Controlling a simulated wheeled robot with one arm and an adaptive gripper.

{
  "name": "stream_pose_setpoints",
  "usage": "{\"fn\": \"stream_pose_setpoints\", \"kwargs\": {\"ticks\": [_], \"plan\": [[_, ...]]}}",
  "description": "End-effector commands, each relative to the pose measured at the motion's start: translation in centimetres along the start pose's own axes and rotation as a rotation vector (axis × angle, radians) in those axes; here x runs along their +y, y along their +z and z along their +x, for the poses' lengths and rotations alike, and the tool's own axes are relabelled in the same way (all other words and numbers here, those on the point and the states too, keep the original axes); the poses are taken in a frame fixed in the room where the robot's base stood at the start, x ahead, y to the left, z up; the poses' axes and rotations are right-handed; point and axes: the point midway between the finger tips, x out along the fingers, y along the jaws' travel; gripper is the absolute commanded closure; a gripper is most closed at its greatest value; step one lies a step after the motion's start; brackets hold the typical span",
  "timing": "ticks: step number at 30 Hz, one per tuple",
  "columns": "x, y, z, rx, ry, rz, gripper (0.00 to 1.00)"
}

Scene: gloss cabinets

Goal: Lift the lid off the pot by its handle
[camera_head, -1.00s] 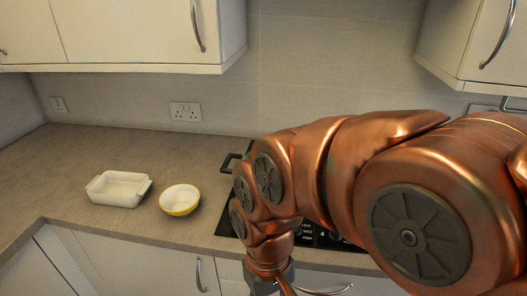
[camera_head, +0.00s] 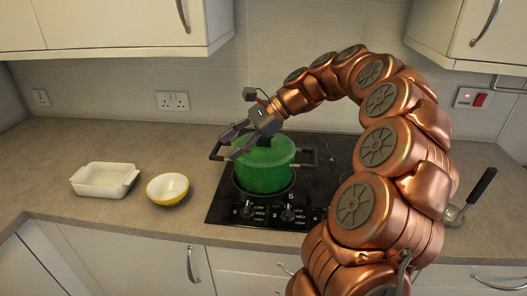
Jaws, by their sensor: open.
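A green pot (camera_head: 264,174) with dark side handles stands on the black hob. Its top, partly covered by my gripper, looks green too; I cannot clearly tell the lid from the pot body. The lid's handle is not clear in this view and may be hidden behind my gripper. My gripper (camera_head: 232,145) is open and empty, with its fingers pointing left over the pot's upper left side. I cannot tell whether the fingers touch the pot or hover above it.
A white baking dish (camera_head: 104,181) and a yellow-and-white bowl (camera_head: 167,189) stand on the worktop (camera_head: 128,150) to the left. A pan with a dark handle (camera_head: 482,186) is at the right. Wall cabinets (camera_head: 110,25) overhang the back.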

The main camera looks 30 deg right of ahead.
Motion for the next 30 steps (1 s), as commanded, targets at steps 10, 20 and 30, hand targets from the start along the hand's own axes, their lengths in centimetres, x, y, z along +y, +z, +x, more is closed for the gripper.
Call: {"fn": "stream_pose_setpoints", "kwargs": {"ticks": [10, 20, 30], "plan": [[-3.9, -11.6, -10.4, -0.125, -0.294, 0.439, 0.5], [-4.2, -14.1, -12.0, -0.155, -0.352, 0.534, 0.5], [-5.0, -13.9, -10.0, -0.153, -0.353, 0.532, 0.5]]}}
